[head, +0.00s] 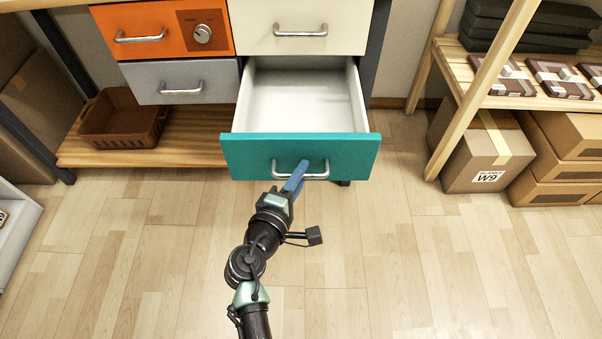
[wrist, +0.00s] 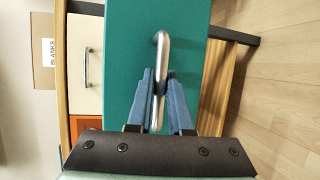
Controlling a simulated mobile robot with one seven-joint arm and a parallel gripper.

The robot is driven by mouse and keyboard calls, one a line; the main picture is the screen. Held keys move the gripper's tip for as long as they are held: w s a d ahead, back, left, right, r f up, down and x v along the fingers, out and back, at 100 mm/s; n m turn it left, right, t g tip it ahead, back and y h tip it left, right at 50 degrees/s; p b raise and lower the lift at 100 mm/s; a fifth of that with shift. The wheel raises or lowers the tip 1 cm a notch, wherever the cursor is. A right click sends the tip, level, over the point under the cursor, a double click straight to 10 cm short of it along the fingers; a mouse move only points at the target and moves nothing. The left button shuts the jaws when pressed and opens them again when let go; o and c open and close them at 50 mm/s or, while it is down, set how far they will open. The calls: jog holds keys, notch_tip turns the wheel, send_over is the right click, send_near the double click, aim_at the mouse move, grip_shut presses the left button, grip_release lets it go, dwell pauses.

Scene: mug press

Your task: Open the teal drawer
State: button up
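The teal drawer (head: 348,155) is pulled well out of the cabinet in the head view, and its pale inside looks empty. Its front also fills the upper middle of the wrist view (wrist: 125,60). A curved metal handle (head: 319,176) is fixed on the teal front and shows in the wrist view (wrist: 162,50). My gripper (head: 298,172) is at this handle, with blue fingers on both sides of the bar in the wrist view (wrist: 160,85). The fingers look closed on it. They hide part of the handle in the head view.
An orange drawer (head: 143,42), a grey drawer (head: 155,75) and a cream drawer (head: 290,14) are shut. A brown bin (head: 122,125) sits on the low wooden shelf (head: 185,155). Boxes (head: 482,150) and a shelving rack (head: 455,120) stand at the right. The floor in front is clear.

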jog(key=shift+o, duration=0.6)
jog(key=p+v, duration=0.3)
jog(key=v, duration=1)
